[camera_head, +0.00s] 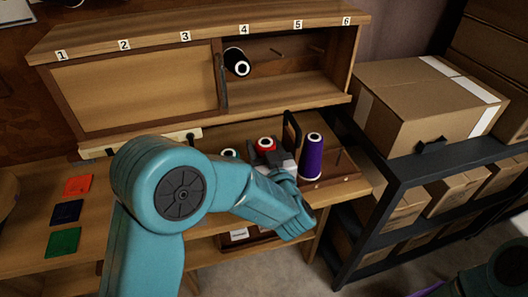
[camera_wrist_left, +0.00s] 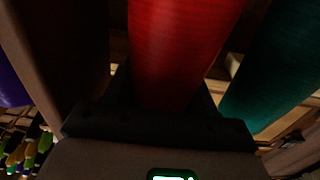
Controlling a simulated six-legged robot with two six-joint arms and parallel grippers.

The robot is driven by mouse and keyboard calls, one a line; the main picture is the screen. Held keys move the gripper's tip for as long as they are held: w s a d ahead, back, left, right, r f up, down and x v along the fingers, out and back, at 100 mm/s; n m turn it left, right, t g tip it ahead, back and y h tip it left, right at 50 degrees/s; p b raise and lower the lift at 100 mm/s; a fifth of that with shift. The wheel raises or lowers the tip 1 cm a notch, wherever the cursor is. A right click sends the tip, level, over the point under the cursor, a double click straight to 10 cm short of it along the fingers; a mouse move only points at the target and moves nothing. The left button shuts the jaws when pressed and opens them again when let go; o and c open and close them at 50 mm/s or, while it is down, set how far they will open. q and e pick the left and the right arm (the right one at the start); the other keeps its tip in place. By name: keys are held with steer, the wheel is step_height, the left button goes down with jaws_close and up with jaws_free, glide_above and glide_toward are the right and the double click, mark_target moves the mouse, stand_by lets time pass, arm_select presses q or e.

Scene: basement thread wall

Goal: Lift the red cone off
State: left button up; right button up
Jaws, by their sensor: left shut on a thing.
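The red cone (camera_head: 265,144) stands on the wooden bench in the head view, its lower part hidden behind my left arm and gripper. My left gripper (camera_head: 276,158) is at the cone, shut on it. In the left wrist view the red cone (camera_wrist_left: 182,45) fills the middle, right in front of the dark gripper body (camera_wrist_left: 155,135). I cannot tell whether its base is clear of its support. My right gripper is not in view.
A purple cone (camera_head: 312,157) stands close on the right, with a black upright piece (camera_head: 291,130) between. A teal cone (camera_head: 229,154) is close on the left, mostly hidden by my arm. A black cone (camera_head: 237,62) sits in the open cabinet above.

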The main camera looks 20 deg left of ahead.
arm_select(q)
step_height(320, 180, up, 19)
steer(key=p, duration=0.3)
steer(key=shift+f, duration=0.15)
step_height(320, 180, up, 4)
steer(key=p, duration=0.4)
